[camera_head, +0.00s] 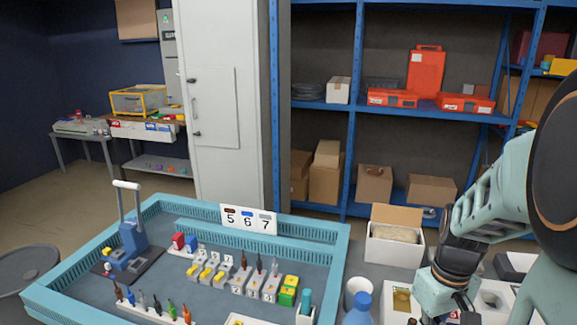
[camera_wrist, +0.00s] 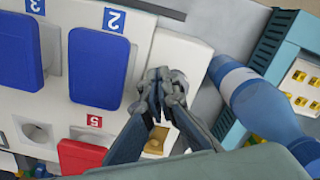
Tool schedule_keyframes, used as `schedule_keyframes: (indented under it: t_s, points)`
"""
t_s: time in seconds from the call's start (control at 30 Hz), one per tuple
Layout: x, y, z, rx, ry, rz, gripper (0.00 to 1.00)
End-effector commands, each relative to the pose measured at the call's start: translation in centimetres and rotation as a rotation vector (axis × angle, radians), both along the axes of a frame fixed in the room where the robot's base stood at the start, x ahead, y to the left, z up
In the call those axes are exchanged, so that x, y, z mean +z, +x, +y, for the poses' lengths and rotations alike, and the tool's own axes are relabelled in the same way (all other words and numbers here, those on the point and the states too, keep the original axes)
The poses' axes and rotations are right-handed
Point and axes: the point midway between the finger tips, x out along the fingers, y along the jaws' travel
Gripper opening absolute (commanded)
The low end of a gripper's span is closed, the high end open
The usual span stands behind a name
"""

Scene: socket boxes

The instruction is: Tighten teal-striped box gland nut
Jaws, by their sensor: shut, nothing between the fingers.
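My gripper (camera_wrist: 162,88) is shut, its fingertips together with nothing between them, over a white panel (camera_wrist: 190,50). A brass-coloured piece (camera_wrist: 155,142) shows through the gap between its finger links; I cannot tell whether it is a gland nut. The panel has blue covers marked 2 (camera_wrist: 97,65) and 3 (camera_wrist: 20,52) and a red cover (camera_wrist: 80,157) by a label 5. In the head view my gripper (camera_head: 440,305) hangs over the bench at lower right, hiding part of the panel. I cannot make out a teal stripe on any box.
A blue-capped bottle (camera_head: 358,312) stands close by; it also shows right of my gripper in the wrist view (camera_wrist: 258,100). A teal-rimmed tray (camera_head: 325,265) with tools and small parts lies left. An open carton (camera_head: 394,247) stands behind.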

Motion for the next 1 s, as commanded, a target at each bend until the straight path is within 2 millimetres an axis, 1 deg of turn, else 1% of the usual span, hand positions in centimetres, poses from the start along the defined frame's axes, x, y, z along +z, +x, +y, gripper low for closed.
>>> schedule_keyframes:
  t_s: [0.03, 0.17, 1.0]
  points:
    - [-0.95, 0.0, 0.01, 0.0, 0.0, 0.0, 0.0]
    - [-1.5, 0.03, 0.0, 0.0, 0.0, -0.001, 0.0]
    - [-1.39, 0.35, 0.22, 0.001, 0.0, -0.003, 0.0]
